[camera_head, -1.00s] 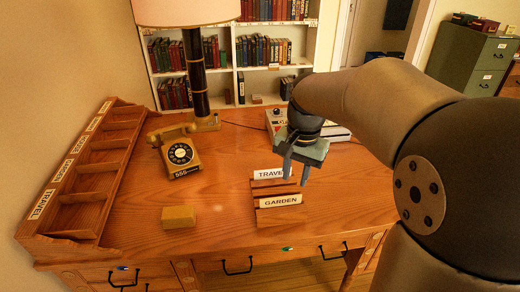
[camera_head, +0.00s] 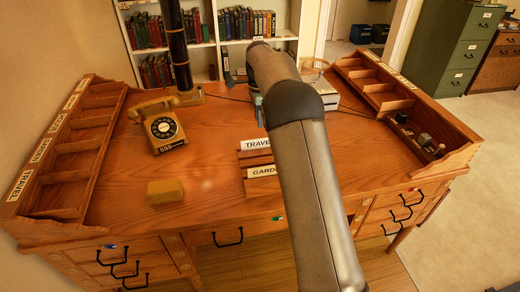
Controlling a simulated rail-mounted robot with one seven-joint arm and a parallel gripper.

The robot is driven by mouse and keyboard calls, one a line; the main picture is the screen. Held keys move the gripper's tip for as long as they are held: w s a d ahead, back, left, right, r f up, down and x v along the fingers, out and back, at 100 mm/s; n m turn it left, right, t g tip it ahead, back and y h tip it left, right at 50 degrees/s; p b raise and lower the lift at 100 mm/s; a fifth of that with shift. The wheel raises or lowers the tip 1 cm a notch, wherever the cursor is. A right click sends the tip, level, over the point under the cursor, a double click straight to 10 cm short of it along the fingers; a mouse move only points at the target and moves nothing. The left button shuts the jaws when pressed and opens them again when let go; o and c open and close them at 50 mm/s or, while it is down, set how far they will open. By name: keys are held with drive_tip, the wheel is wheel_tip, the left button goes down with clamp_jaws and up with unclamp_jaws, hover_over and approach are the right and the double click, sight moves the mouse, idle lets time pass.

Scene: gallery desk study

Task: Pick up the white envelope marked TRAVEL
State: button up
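The white envelope marked TRAVEL (camera_head: 255,143) stands in the rear slot of a small wooden rack (camera_head: 243,163) at the middle of the desk; my arm hides its right end. A second white envelope, marked GARDEN (camera_head: 262,173), stands in front of it in the same rack, also partly covered. My gripper (camera_head: 258,112) is mostly hidden behind my arm; a bit of its teal body and one grey finger show just above and behind the TRAVEL envelope. I see no contact with the envelope. The finger gap is hidden.
A yellow telephone (camera_head: 160,128) and a yellow block (camera_head: 166,191) are left of the rack. Wooden pigeonholes line the desk's left side, with a TRAVEL label (camera_head: 20,184), and its right side (camera_head: 372,88). A dark lamp post (camera_head: 177,45) stands at the back.

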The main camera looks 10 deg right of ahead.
sight(260, 140)
drive_tip(key=f, duration=0.7)
drive_tip(key=f+p, duration=0.1)
drive_tip(key=f, duration=0.2)
drive_tip(key=shift+w+d+f, duration=0.15)
drive_tip(key=shift+w+f, duration=0.1)
drive_tip(key=shift+f, duration=0.1)
drive_tip(key=shift+c, duration=0.3)
clamp_jaws()
